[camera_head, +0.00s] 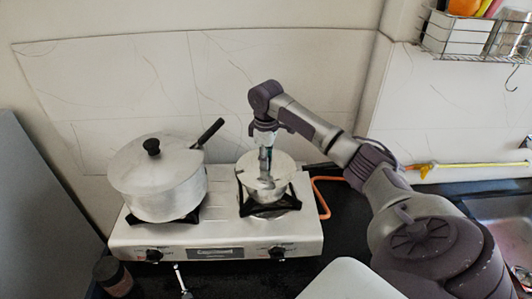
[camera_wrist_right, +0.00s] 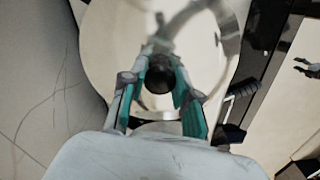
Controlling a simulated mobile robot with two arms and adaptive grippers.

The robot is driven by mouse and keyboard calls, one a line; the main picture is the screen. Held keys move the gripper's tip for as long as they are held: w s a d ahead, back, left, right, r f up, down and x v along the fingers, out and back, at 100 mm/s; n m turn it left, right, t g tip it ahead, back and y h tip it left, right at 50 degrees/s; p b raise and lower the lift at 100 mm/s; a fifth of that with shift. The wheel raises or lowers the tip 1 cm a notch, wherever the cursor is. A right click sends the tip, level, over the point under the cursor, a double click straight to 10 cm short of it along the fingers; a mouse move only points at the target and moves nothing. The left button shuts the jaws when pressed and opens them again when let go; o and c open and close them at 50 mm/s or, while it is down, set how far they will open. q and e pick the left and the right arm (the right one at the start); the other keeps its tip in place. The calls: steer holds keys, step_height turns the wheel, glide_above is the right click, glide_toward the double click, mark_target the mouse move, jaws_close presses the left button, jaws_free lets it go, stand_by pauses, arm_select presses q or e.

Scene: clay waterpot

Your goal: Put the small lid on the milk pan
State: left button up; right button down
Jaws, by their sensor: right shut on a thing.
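My right gripper (camera_head: 266,158) points down over the right burner. It is shut on the black knob (camera_wrist_right: 159,76) of the small lid, with a teal-lined finger on each side of the knob. The small lid (camera_wrist_right: 115,50) is a shiny, pale round disc; it also shows below the gripper in the head view (camera_head: 283,166). The milk pan (camera_head: 266,194) is a small metal pan on the right burner, with its dark handle toward the right. The lid is at the pan's mouth; I cannot tell whether it rests fully on the rim. My left gripper is out of view.
A large lidded pot (camera_head: 160,185) with a black knob and handle stands on the left burner of the white stove (camera_head: 215,238). An orange hose (camera_head: 322,200) runs beside the stove. A dark jar (camera_head: 113,276) stands at front left. A wire rack (camera_head: 470,42) hangs at upper right.

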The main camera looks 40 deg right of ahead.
steer(key=shift+f+p, duration=0.1)
steer(key=shift+p, duration=0.2)
stand_by(0.5)
steer(key=shift+s+a+f, duration=0.1)
steer(key=shift+s+f, duration=0.05)
steer(key=shift+f, duration=0.05)
stand_by(0.4)
steer(key=c, duration=0.8)
jaws_free()
steer(key=shift+o, duration=0.2)
steer(key=shift+r, duration=0.25)
step_height(320, 180, up, 12)
steer(key=shift+f, duration=0.25)
